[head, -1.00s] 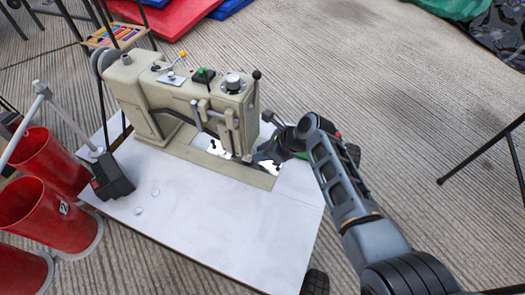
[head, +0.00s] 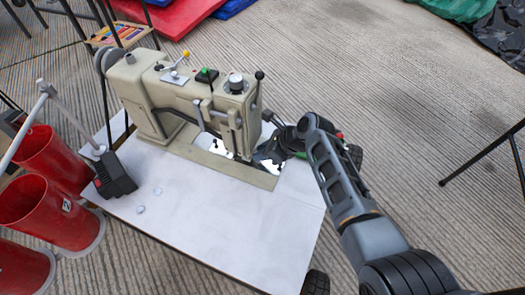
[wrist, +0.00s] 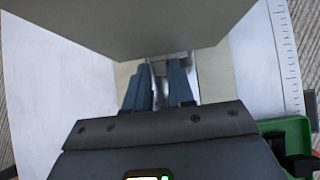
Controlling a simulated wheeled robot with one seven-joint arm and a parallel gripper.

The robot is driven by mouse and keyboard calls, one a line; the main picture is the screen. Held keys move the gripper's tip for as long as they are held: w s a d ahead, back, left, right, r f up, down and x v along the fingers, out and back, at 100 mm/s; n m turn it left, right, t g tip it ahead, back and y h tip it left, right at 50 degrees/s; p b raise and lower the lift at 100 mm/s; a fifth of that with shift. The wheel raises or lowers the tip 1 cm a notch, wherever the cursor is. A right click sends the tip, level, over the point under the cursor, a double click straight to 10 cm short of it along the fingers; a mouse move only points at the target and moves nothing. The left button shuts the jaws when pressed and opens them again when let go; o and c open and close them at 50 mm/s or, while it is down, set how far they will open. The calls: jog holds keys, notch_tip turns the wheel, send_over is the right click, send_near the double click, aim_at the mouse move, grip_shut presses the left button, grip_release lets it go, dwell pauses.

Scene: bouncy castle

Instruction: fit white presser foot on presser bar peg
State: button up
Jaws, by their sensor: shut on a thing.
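The cream sewing machine (head: 160,112) stands on a white table. Its needle head with the presser bar (head: 231,138) hangs at the right end, above a shiny plate (head: 218,149). My gripper (head: 262,160) is low at the right of the needle head, reaching in beneath it. In the wrist view its two blue-grey fingers (wrist: 159,88) are close together around a small pale piece (wrist: 158,70), apparently the white presser foot. The fingers hide most of it. The peg cannot be made out, so I cannot tell whether foot and peg touch.
The machine's underside (wrist: 150,25) fills the top of the wrist view, close over my fingers. Red cups (head: 45,205) and a black box (head: 113,176) are at the table's left. A green object (wrist: 287,130) lies right of my gripper.

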jog(key=shift+a, duration=0.15)
jog(key=o, duration=0.9)
jog(key=p+v, duration=0.3)
jog(key=v, duration=0.4)
jog(key=shift+d+r, duration=0.25)
jog(key=shift+s+d, duration=0.1)
